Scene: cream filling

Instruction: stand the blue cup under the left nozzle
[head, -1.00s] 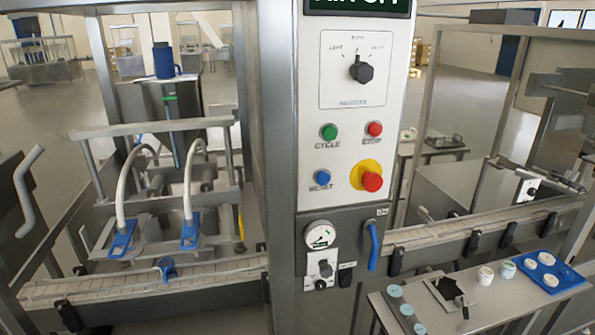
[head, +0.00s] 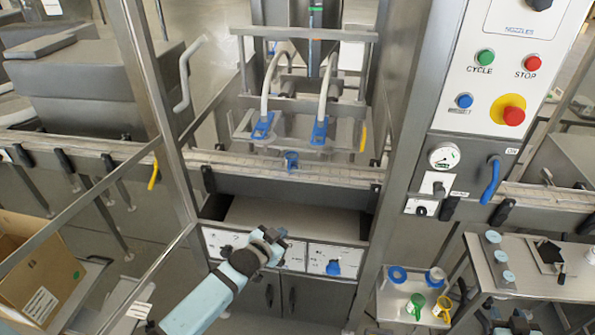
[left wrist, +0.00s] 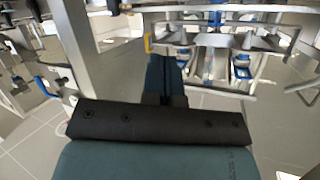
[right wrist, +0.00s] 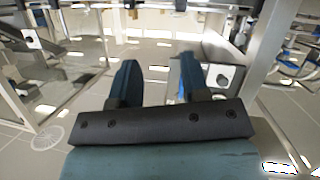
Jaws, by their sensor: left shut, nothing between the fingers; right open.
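The left nozzle (head: 262,125) is a blue tip on a white hose above the conveyor. The right nozzle (head: 319,130) hangs beside it. A small blue part (head: 291,161) sits at the conveyor between and below them; I cannot tell whether it is the blue cup or a fixture. I cannot pick out the blue cup for certain. My left gripper (head: 274,237) is in front of the machine's lower cabinet, below the conveyor; its fingers are together and empty in the left wrist view (left wrist: 166,82). My right gripper is open and empty in the right wrist view (right wrist: 158,82).
A low shelf at the right holds a green cup (head: 415,306), a yellow mug (head: 442,308) and blue-and-white round items (head: 397,274). A steel side table (head: 530,282) stands right of it. A control panel (head: 492,85) is upper right. A cardboard box (head: 40,270) is lower left.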

